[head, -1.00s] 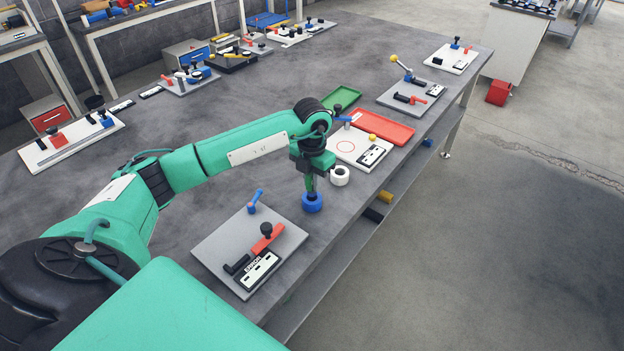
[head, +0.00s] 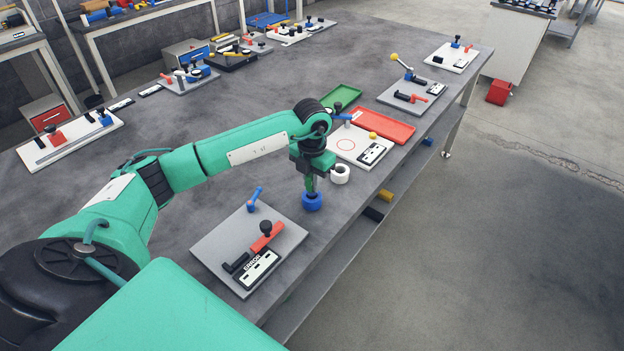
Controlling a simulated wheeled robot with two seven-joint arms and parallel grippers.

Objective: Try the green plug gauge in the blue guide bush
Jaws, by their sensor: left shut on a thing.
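The blue guide bush (head: 312,202) is a short ring standing on the grey bench, near its front edge. My left gripper (head: 310,183) is pointing down right above it, shut on the green plug gauge (head: 310,188). Only a small part of the gauge shows between the fingers and the bush. Its lower end meets the bush's top opening in the picture; I cannot tell how deep it sits. A white bush (head: 340,175) stands just behind and to the right. My right gripper is not in view.
A grey plate (head: 212,245) with a red lever, black knob and label lies at the front left. A white board (head: 352,157) with a red circle, a red tray (head: 383,127) and a green tray (head: 342,98) lie behind. Bare bench lies left of the bush.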

